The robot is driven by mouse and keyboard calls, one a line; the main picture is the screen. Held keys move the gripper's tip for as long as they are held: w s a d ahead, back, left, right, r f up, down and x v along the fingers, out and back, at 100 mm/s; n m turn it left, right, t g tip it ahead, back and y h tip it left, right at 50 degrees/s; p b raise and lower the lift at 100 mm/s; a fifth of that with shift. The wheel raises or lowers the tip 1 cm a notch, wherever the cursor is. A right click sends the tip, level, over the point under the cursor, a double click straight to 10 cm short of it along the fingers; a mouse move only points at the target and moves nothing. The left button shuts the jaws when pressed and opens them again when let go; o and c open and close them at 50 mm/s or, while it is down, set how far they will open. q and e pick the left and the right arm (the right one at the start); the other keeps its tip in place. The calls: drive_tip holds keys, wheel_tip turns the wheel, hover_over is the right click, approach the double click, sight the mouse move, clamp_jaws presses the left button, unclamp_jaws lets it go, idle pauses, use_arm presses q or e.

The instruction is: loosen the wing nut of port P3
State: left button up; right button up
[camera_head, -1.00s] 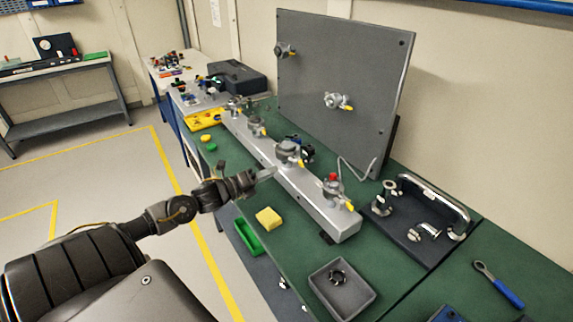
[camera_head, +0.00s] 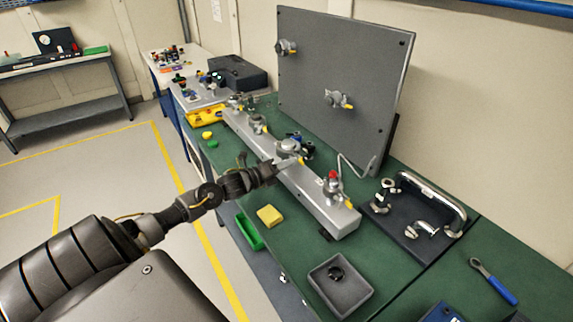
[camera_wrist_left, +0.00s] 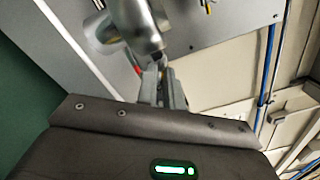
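A long silver manifold (camera_head: 315,199) on the green bench carries a row of clamped ports. My left gripper (camera_head: 284,165) is at the near side of the third port from the back (camera_head: 289,147), which I take for P3; no label is readable. A yellow-tipped wing nut (camera_head: 300,160) shows just beyond the fingertips. In the left wrist view, the two fingers (camera_wrist_left: 163,85) are close together, just below a metal fitting (camera_wrist_left: 133,30). Whether they grip the nut is hidden. The right gripper is out of view.
The front port (camera_head: 333,185) has a red cap. An upright grey panel (camera_head: 345,65) stands behind. A yellow block (camera_head: 269,215), a green tray (camera_head: 248,232) and a grey tray (camera_head: 343,291) lie in front. A blue-handled wrench (camera_head: 503,290) lies at right.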

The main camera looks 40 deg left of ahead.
use_arm(q)
clamp_jaws()
drive_tip(key=n+p, duration=0.1)
drive_tip(key=n, duration=0.5)
drive_tip(key=n+p, duration=0.2)
drive_tip(key=n, duration=0.4)
drive_tip(key=r+n+p, duration=0.1)
drive_tip(key=n+p, duration=0.1)
drive_tip(key=n, duration=0.4)
drive_tip(key=shift+a, duration=0.1)
drive_tip(key=n+p, duration=0.2)
drive_tip(key=n, duration=0.3)
drive_tip(key=shift+n, duration=0.4)
drive_tip(key=shift+f+p, duration=0.1)
drive_tip(key=shift+p, duration=0.2)
